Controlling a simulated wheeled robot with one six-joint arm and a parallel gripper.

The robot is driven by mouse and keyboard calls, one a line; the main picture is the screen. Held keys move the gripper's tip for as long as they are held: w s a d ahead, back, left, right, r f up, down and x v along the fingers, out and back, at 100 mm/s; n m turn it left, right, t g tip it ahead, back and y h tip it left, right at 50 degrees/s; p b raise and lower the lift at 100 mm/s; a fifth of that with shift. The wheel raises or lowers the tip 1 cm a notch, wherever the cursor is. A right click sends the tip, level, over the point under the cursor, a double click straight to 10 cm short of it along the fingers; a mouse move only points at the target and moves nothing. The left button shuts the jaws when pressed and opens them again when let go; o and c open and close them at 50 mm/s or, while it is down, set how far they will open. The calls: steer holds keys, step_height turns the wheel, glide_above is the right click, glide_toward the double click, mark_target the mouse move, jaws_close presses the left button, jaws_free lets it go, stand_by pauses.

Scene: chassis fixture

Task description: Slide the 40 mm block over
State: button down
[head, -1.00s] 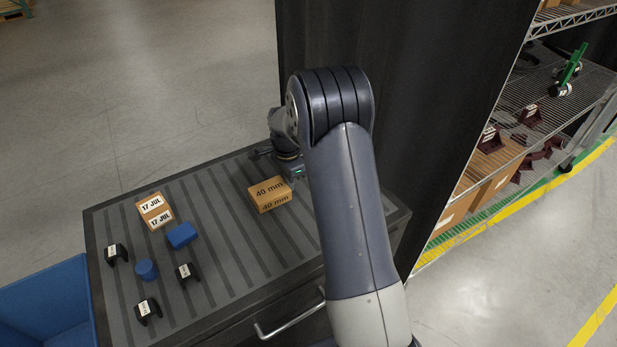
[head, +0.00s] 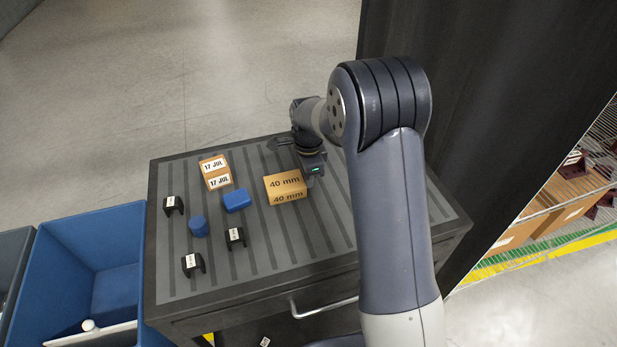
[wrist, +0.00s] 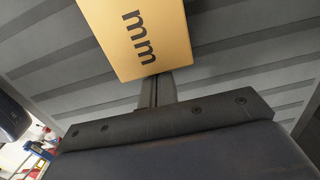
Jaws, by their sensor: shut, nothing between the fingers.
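The 40 mm block (head: 285,188) is an orange-tan box with "40 mm" printed on its top and front. It lies flat on the grey striped work top (head: 330,232), right of the small blue block. My gripper (head: 312,174) is low at the block's right side, its fingertips mostly hidden in the head view. In the wrist view my gripper (wrist: 157,88) is shut and empty, its fingers up against the edge of the block (wrist: 135,35). Whether they press on it I cannot tell.
Left of the block are a blue block (head: 236,200), a 17 JUL box (head: 215,172), a blue cylinder (head: 198,226) and several black clips (head: 235,237). A blue bin (head: 90,240) stands left of the cabinet. A dark curtain (head: 480,120) hangs at right.

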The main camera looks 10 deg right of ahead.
steer(key=d, duration=0.4)
steer(key=shift+w+r, duration=0.35)
steer(key=shift+w, duration=0.05)
step_height(320, 180, up, 9)
steer(key=b, duration=0.1)
steer(key=shift+a+r, duration=0.15)
step_height(320, 180, down, 9)
steer(key=shift+s+r+p, duration=0.1)
steer(key=shift+p, duration=0.35)
steer(key=a, duration=0.2)
steer(key=a+f, duration=0.1)
steer(key=shift+s+a+f, duration=0.1)
steer(key=shift+s, duration=0.15)
steer(key=shift+s+a, duration=0.1)
steer(key=shift+a, duration=0.25)
steer(key=shift+d, duration=0.3)
